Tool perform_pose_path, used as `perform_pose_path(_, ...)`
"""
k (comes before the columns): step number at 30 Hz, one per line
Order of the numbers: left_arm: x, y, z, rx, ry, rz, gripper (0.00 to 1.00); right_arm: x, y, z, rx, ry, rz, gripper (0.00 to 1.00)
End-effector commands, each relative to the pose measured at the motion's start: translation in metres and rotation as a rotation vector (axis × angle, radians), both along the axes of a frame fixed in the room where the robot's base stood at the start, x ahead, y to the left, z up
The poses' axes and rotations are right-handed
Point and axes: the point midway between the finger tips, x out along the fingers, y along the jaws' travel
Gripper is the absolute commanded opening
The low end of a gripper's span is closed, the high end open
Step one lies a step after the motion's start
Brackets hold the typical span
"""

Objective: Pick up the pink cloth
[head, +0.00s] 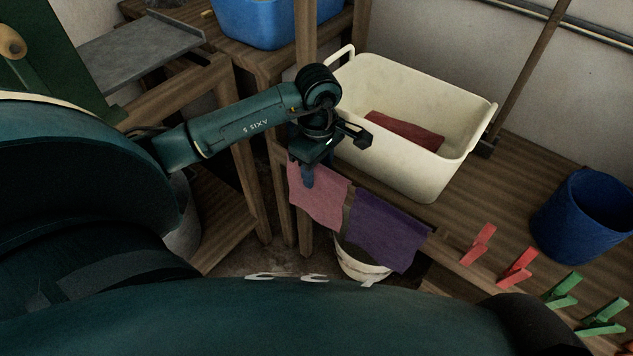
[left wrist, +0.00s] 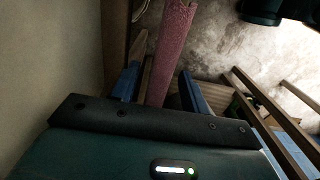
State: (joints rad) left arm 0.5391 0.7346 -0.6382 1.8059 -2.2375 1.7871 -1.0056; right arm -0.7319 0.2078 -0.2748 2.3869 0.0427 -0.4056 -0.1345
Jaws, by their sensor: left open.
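The pink cloth (head: 322,200) hangs over the wooden rail at the front of the bench, just left of a purple cloth (head: 385,228). My left gripper (head: 307,178) is at the cloth's upper left part, its blue fingers pointing down. In the left wrist view the left gripper (left wrist: 159,72) is open. There the pink cloth (left wrist: 172,45) shows edge-on as a narrow strip between the two fingers. Whether either finger touches it I cannot tell. My right gripper is not in view.
A cream tub (head: 430,170) with a dark red cloth (head: 405,132) inside stands behind the rail. Red pegs (head: 517,268) and green pegs (head: 563,290) sit along the rail to the right, near a blue bucket (head: 585,220). A pale bucket (head: 358,264) stands below the cloths.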

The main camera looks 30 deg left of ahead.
Motion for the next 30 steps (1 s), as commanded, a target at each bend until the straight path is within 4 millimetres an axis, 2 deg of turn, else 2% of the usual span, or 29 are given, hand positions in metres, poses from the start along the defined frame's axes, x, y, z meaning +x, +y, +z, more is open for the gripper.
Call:
perform_pose_path(1, -0.001, 0.001, -0.012, -0.002, 0.006, 0.002, 0.45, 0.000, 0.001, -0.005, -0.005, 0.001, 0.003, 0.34)
perform_pose_path(6, 0.000, 0.003, -0.035, -0.002, 0.003, 0.002, 0.45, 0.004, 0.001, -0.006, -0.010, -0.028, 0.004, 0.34)
perform_pose_path(9, 0.000, 0.003, -0.042, 0.000, 0.002, 0.000, 0.45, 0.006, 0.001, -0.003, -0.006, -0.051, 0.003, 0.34)
perform_pose_path(16, 0.000, 0.004, -0.042, 0.000, 0.001, 0.000, 0.45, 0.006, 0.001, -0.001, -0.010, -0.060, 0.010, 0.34)
perform_pose_path(30, 0.000, 0.004, -0.041, 0.001, 0.001, 0.000, 0.08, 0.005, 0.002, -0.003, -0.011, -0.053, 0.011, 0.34)
